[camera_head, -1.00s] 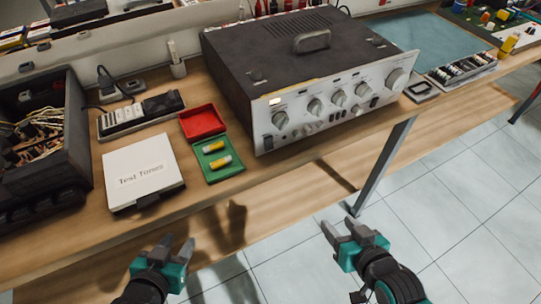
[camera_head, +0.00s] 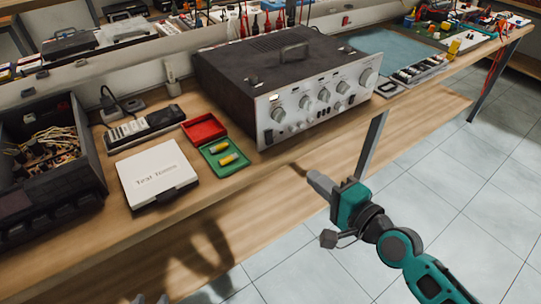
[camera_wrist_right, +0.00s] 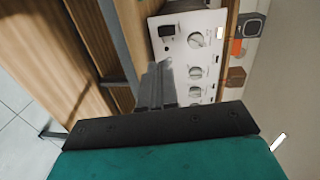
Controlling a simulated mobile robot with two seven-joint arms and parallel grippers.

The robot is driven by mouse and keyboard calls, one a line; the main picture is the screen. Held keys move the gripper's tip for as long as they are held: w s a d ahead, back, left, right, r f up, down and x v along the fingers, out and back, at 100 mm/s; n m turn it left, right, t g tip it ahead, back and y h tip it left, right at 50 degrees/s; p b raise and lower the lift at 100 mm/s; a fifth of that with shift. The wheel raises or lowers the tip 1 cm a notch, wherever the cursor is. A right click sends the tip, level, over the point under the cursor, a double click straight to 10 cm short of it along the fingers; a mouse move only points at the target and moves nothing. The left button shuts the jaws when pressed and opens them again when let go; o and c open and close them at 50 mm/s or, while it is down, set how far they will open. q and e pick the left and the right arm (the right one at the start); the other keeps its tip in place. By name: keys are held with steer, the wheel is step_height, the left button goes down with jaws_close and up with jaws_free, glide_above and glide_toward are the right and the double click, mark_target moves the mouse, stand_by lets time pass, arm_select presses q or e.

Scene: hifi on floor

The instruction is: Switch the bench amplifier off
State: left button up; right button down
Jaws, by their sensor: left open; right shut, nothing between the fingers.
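The bench amplifier (camera_head: 285,80) stands on the bench, with a dark case, a top handle and a silver front panel with several knobs. A dark rocker switch (camera_head: 268,137) is at the panel's lower left; it also shows in the right wrist view (camera_wrist_right: 167,30). A small light (camera_head: 274,97) above it glows. My right gripper (camera_head: 318,182) is shut and empty, in front of and below the panel, apart from it. In the right wrist view its fingers (camera_wrist_right: 160,75) overlap the panel's edge. My left gripper (camera_head: 151,299) is open, only its fingertips showing at the bottom edge.
Left of the amplifier lie a red tray (camera_head: 204,128), a green tray (camera_head: 237,166) with yellow cylinders, a white "Test Tones" box (camera_head: 157,177), a power strip (camera_head: 128,130) and an open black box (camera_head: 45,160). A bench leg (camera_head: 371,145) stands near my right gripper.

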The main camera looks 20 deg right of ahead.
steer(key=shift+r, duration=0.2)
glide_toward(270, 142)
steer(key=x, duration=0.6)
steer(key=shift+w+a+f, duration=0.1)
steer(key=shift+w, duration=0.25)
steer(key=shift+b, duration=0.35)
